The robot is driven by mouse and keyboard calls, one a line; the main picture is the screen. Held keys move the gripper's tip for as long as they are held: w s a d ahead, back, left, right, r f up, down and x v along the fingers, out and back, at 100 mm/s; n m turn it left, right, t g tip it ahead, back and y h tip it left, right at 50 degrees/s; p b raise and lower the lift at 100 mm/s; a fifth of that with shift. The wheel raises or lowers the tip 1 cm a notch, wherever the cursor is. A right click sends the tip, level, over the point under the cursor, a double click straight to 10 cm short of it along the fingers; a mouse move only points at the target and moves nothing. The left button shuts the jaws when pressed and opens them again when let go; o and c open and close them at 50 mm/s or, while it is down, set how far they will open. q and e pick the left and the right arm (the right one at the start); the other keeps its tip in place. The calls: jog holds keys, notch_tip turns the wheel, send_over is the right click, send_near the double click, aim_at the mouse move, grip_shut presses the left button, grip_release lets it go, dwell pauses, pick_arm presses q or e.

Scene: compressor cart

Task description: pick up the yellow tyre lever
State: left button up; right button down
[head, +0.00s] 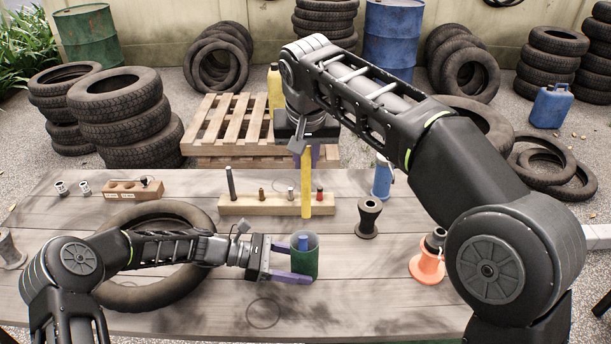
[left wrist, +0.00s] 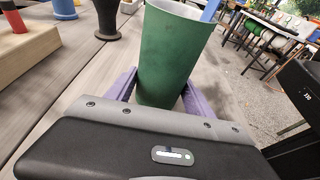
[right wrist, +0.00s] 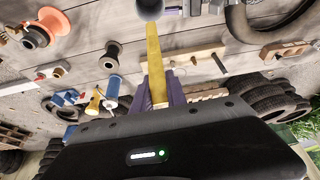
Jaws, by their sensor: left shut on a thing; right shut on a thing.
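The yellow tyre lever (head: 306,185) hangs upright from my right gripper (head: 308,157), which is shut on it. The lever (right wrist: 155,62) also shows between the purple fingers (right wrist: 157,90) in the right wrist view. In the head view its lower end is in front of the wooden rack. My left gripper (head: 283,262) is shut on a green cup (head: 303,266) at the front middle of the table. The cup (left wrist: 170,60) fills the middle of the left wrist view. A blue thing (head: 303,243) stands inside the cup. The cup's base is partly hidden by the gripper.
The wooden rack (head: 235,207) holds several upright pieces, one dark and tall. A tyre (head: 150,293) lies on the table at left, partly under my left arm.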

dwell(0.6)
pick_arm(q)
jog(key=o, duration=1.1)
jog(key=shift+c, duration=0.2)
jog(key=v, duration=1.2)
